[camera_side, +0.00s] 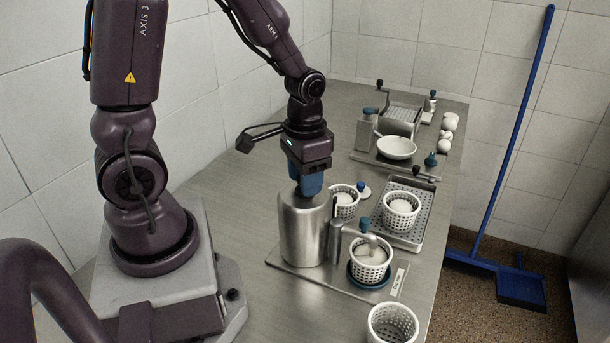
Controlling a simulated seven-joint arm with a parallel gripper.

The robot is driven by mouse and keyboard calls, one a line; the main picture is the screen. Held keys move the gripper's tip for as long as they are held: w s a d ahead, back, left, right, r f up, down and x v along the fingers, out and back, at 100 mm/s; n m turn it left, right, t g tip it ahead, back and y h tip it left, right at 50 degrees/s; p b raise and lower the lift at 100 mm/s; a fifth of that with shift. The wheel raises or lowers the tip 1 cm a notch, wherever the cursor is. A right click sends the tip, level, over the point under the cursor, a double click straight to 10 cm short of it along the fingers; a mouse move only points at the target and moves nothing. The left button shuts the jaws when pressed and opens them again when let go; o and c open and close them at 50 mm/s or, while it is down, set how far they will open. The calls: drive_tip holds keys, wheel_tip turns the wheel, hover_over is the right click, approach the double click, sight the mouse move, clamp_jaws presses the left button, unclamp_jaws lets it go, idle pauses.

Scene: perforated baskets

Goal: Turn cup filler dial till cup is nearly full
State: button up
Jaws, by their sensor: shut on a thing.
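The cup filler is a tall steel canister (303,232) standing on a flat base plate at the front of the bench. My gripper (309,187) points straight down at the canister's top, its blue fingers shut on the dial there. The fingers hide the dial, so its turn cannot be read. A white perforated cup (370,262) stands upright on a round blue rest (353,277) under the filler's spout. White contents show inside it below the spout; the exact level is hard to tell.
An empty perforated basket (392,325) stands at the front edge. Two filled baskets stand behind, one (402,212) on a perforated tray (416,240), another (344,200) by the canister. A grater stand (401,118), white bowl (396,148) and white balls (447,132) lie farther back.

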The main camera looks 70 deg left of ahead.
drive_tip(key=shift+r+m, duration=0.1)
drive_tip(key=shift+m, duration=0.9)
drive_tip(key=o, duration=0.9)
wheel_tip(320, 180, up, 13)
drive_tip(key=shift+f, duration=0.1)
